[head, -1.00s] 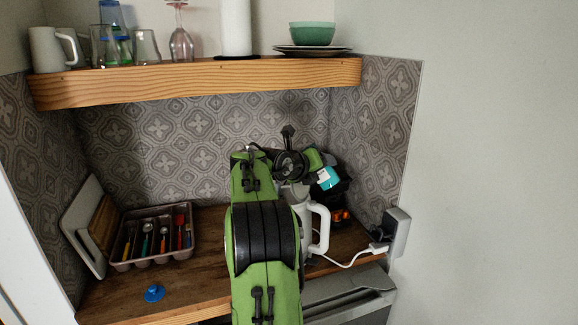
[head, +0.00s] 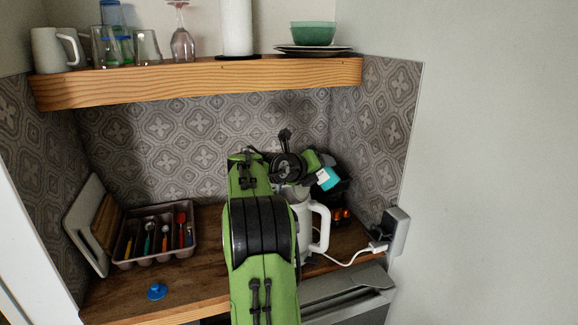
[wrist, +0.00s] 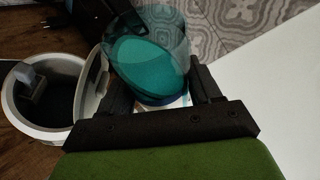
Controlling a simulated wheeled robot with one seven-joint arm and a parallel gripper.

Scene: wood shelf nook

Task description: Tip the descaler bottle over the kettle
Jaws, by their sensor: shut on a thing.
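The descaler bottle (wrist: 148,62) is clear with teal liquid inside; its teal part also shows in the head view (head: 327,179), leaning, behind my wrist. My gripper (wrist: 161,88) is shut on the bottle, one finger on each side. The white kettle (head: 304,225) stands on the counter, partly hidden by my arm. The bottle's mouth is not clearly visible, and no stream of liquid shows.
A dark appliance (head: 344,197) stands behind the bottle. A white cable runs to a wall socket (head: 395,232). A cutlery tray (head: 150,262), boards (head: 88,228) and a small blue object (head: 156,291) are at left. A wooden shelf (head: 200,84) with dishes hangs above.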

